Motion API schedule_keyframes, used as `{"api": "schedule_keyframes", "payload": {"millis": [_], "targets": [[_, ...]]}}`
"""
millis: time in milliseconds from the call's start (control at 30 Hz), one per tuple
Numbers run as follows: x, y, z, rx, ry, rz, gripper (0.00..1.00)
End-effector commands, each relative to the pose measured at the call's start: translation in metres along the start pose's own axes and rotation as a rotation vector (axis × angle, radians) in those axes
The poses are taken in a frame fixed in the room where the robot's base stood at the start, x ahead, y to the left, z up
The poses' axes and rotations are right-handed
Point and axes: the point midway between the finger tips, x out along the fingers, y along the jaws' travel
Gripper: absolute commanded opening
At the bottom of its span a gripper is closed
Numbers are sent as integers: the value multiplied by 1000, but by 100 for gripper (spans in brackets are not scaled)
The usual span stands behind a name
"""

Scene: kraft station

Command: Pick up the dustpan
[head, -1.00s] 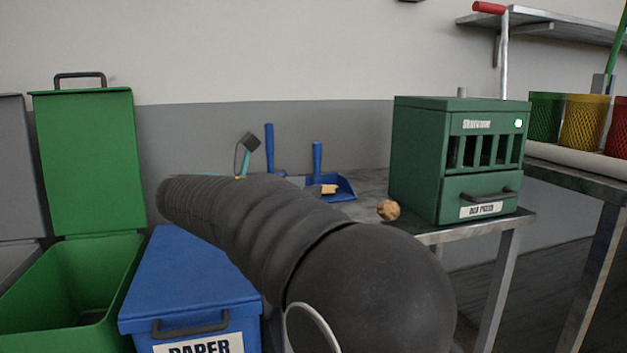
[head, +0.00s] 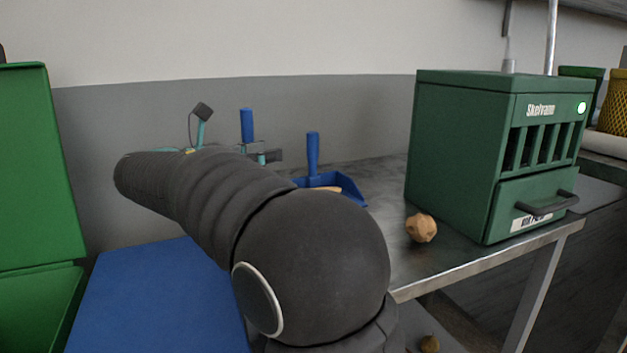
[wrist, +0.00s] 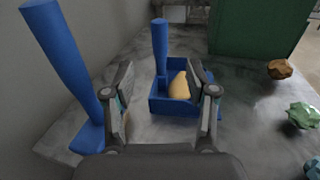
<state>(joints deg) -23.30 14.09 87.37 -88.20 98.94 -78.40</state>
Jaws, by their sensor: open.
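The blue dustpan (head: 340,184) stands on the metal table near the wall, its handle upright. It also shows in the wrist view (wrist: 158,104), with a tan lump (wrist: 180,86) lying in its pan. My gripper (wrist: 166,85) is open in the wrist view, and the dustpan appears between its two fingers, farther ahead. I cannot see the fingers touching it. In the head view my arm hides part of the pan, and the gripper (head: 265,156) shows only in part behind the arm.
A second blue handled tool (wrist: 70,65), likely a brush, stands left of the gripper, close to it. A green cabinet (head: 465,150) stands at the right on the table (head: 440,262). A brown crumpled ball (head: 421,228) lies before it. A blue bin lid (head: 150,300) is at the lower left.

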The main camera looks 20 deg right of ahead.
Motion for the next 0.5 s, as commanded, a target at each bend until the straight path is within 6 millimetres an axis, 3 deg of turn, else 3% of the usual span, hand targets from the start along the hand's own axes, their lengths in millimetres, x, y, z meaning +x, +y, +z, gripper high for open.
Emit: {"api": "schedule_keyframes", "payload": {"millis": [300,500], "targets": [[55,0,-1,1,1,-1,57],[70,0,0,0,0,0,57]]}}
